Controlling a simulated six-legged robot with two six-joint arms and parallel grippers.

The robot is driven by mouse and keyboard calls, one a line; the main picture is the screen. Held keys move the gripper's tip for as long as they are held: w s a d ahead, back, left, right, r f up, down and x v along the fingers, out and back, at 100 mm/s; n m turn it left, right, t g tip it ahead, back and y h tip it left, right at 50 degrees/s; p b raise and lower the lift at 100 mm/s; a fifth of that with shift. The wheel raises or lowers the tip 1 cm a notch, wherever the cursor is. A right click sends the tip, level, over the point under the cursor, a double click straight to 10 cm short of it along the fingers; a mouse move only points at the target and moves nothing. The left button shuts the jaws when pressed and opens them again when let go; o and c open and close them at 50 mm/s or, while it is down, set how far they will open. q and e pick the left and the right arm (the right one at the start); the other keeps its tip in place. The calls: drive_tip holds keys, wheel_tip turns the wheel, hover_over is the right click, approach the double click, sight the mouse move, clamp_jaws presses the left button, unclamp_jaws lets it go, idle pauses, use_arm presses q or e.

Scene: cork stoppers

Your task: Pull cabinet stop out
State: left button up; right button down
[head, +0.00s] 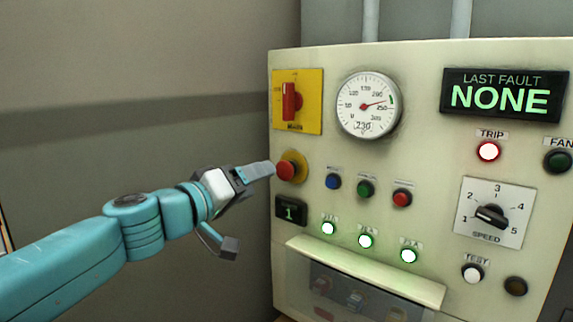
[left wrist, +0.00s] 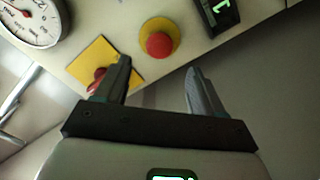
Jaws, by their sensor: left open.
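The cabinet stop is a red mushroom button (head: 286,170) on a round yellow base at the left edge of the cabinet front. It also shows in the left wrist view (left wrist: 159,44), beyond the fingertips and roughly between their lines. My left gripper (head: 268,168) comes in from the left in the head view, its finger tip appearing beside the button. In the left wrist view the two fingers (left wrist: 159,74) are spread apart with nothing between them. Contact with the button is not visible. My right gripper is not in view.
The pale cabinet (head: 425,160) has a red rotary switch on a yellow plate (head: 312,88) above the stop, a gauge (head: 368,104), a small counter display (head: 290,211) below, several buttons and lamps, a speed knob (head: 491,216) and a protruding ledge (head: 365,272). The wall side left is clear.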

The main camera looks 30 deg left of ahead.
sight(281, 170)
use_arm(q)
drive_tip(key=w, duration=0.3)
drive_tip(key=w+p, duration=0.1)
drive_tip(key=w, duration=0.2)
drive_tip(key=w+p, duration=0.1)
drive_tip(key=w, duration=0.2)
drive_tip(key=shift+w+d+r, duration=0.1)
drive_tip(key=shift+d, duration=0.3)
drive_tip(key=shift+a, duration=0.1)
